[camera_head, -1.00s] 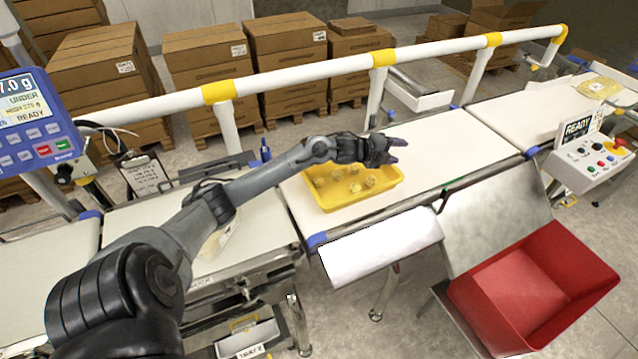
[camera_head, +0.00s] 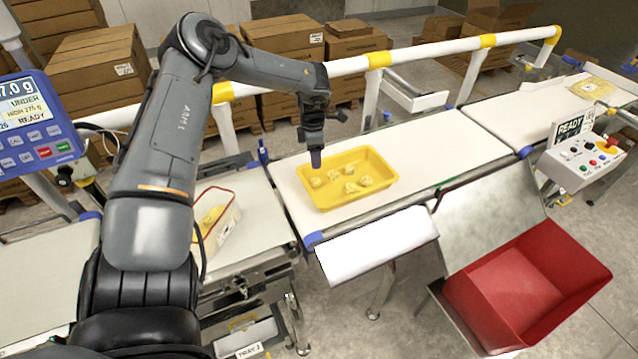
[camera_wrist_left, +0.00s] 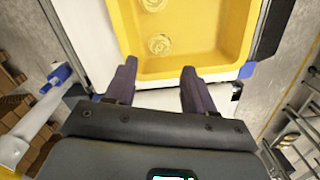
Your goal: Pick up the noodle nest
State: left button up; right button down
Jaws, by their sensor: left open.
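Several pale yellow noodle nests lie apart in a yellow tray (camera_head: 385,184) on the middle belt. The nearest nest to my gripper (camera_head: 316,182) is at the tray's left end. In the left wrist view, one nest (camera_wrist_left: 158,45) lies ahead of the fingertips and another (camera_wrist_left: 153,5) is cut by the top edge. My left gripper (camera_head: 317,160) points down over the tray's left end, above the nests. In the wrist view my left gripper (camera_wrist_left: 159,68) is open and empty, its fingers spread at the tray's near wall. My right gripper is out of view.
A red-rimmed clear pack (camera_head: 217,218) with yellow contents sits on the left belt. A white rail (camera_head: 345,68) runs behind the belts. A red bin (camera_head: 530,290) stands at front right. The belt right of the tray is clear.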

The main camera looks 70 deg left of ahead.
pick_arm(q)
send_over(316, 179)
jog(key=f, duration=0.3)
jog(key=f+b, duration=0.1)
jog(key=shift+s+f, duration=0.25)
jog(key=shift+w+d+f+b, duration=0.1)
jog(key=shift+f+b, duration=0.2)
jog(key=shift+f, duration=1.2)
jog(key=shift+w+f+b, duration=0.1)
jog(key=shift+f+b, duration=0.15)
jog(key=shift+f, duration=1.2)
jog(key=c, duration=0.7)
jog(key=shift+r, duration=0.15)
